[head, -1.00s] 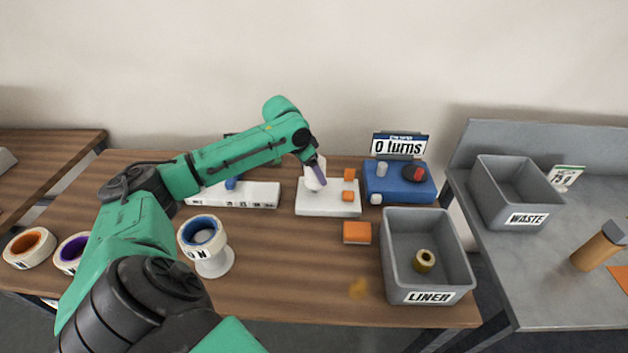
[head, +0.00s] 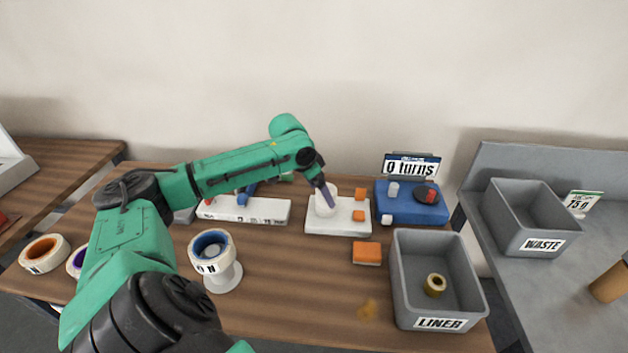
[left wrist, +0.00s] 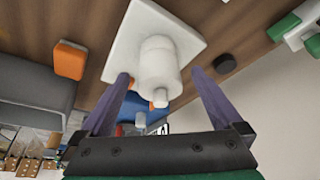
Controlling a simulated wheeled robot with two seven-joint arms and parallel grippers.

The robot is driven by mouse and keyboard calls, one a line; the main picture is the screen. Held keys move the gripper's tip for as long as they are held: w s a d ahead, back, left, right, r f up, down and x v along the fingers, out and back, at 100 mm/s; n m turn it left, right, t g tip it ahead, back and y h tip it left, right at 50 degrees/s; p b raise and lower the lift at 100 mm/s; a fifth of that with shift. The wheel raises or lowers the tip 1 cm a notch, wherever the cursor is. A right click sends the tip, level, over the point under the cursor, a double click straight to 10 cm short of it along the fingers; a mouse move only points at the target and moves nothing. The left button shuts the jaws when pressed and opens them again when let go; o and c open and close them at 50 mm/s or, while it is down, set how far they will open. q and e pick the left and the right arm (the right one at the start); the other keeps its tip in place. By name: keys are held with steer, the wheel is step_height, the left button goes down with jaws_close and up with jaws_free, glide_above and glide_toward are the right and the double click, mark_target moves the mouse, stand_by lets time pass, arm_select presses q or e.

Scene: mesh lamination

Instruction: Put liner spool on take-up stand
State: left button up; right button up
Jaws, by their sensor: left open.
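A white cylinder (head: 325,203), apparently the liner spool, stands on the white square plate (head: 350,228), apparently the take-up stand. In the left wrist view the cylinder (left wrist: 153,66) has a narrower tip at its near end, and the plate (left wrist: 128,52) is behind it. I cannot tell how far it is seated. My left gripper (head: 329,203) is at the cylinder. The left wrist view shows its purple fingers (left wrist: 160,78) open, one on each side, with visible gaps. My right gripper is in neither view.
Right of the stand are a blue counter box (head: 410,213) reading 0 turns and a grey LINER bin (head: 405,290) holding a yellow-brown roll (head: 435,285). An orange block (head: 367,253) lies in front. A blue-cored roll on a white pedestal (head: 222,277) stands left.

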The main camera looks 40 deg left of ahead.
arm_select(q)
steer(key=b+v, duration=0.1)
steer(key=v, duration=0.6)
steer(key=shift+s+r, duration=0.2)
steer(key=shift+r, duration=0.1)
